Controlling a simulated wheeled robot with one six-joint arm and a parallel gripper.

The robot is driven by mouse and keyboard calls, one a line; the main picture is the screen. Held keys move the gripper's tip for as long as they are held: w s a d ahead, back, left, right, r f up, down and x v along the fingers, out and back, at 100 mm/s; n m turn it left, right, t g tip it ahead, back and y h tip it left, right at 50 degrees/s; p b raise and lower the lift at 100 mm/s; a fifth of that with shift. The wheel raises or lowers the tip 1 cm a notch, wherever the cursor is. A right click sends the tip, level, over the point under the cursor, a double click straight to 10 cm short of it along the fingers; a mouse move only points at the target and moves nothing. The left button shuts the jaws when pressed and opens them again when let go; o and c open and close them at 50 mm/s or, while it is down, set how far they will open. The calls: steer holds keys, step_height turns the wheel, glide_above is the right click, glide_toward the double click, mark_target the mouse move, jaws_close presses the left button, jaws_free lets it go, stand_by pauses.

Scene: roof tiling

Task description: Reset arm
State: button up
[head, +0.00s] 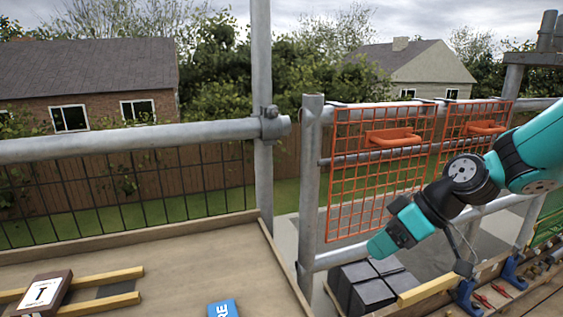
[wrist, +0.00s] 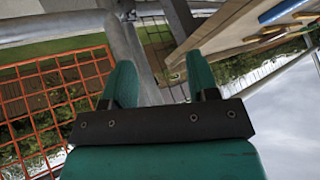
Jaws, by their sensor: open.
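My arm reaches in from the right side of the head view. My gripper (head: 383,244) hangs at its lower end, pointing down and left, in front of the orange mesh gate. In the wrist view my gripper (wrist: 161,75) shows two teal fingers standing apart with nothing between them. The gripper is open and empty. Below it in the head view is a stack of dark grey tiles (head: 368,287); the gripper looks apart from them.
Scaffold poles (head: 263,100) and orange mesh gates (head: 381,170) stand close around the arm. A wooden deck (head: 170,260) lies left, with a box marked T (head: 42,293) on yellow rails and a blue item (head: 222,309). Tools lie on a ledge (head: 500,293) at right.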

steer(key=s+a+r+m+g+h+p, duration=0.1)
steer(key=s+a+r+p, duration=0.1)
steer(key=s+r+p, duration=0.6)
steer(key=s+a+r+m+g+h+p, duration=0.1)
steer(key=s+r+h+p, duration=0.1)
steer(key=s+r+p, duration=0.6)
steer(key=s+r, duration=0.6)
steer(key=r, duration=0.1)
steer(key=shift+a+r+m, duration=0.15)
steer(key=shift+a+m, duration=0.2)
steer(key=shift+m, duration=0.05)
steer(key=shift+c, duration=0.2)
